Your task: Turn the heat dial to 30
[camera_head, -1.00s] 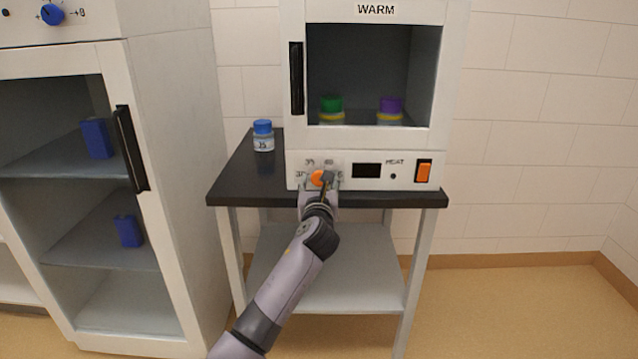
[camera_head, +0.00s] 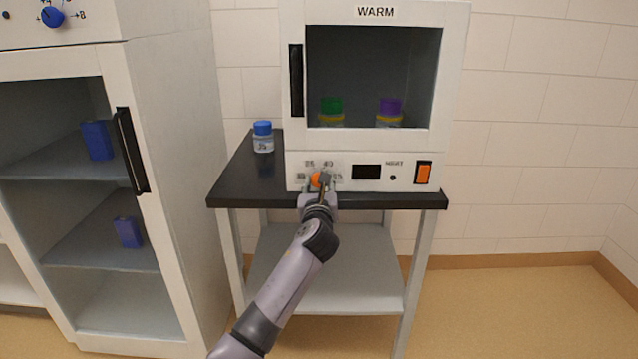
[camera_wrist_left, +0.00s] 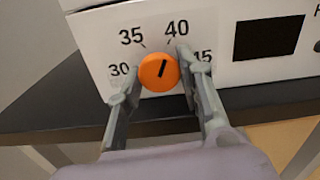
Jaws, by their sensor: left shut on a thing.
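The orange heat dial (camera_head: 316,180) is at the left of the white panel under the WARM cabinet (camera_head: 457,80). In the left wrist view, the dial (camera_wrist_left: 159,72) has a short black line that leans up and slightly right, toward the 40 mark. The scale shows 30, 35, 40 and 45 around it. My left gripper (camera_head: 319,185) is at the panel. In the left wrist view, its fingers (camera_wrist_left: 156,75) stand on either side of the dial, shut on it. The fingers partly hide the scale near 30 and 45. My right gripper is not in view.
A dark display (camera_head: 366,172) and an orange switch (camera_head: 423,173) sit right of the dial. A blue-capped jar (camera_head: 263,137) stands on the black tabletop (camera_head: 240,175) left of the cabinet. Green-capped (camera_head: 331,108) and purple-capped (camera_head: 389,108) jars are inside. A tall cabinet (camera_head: 175,150) stands left.

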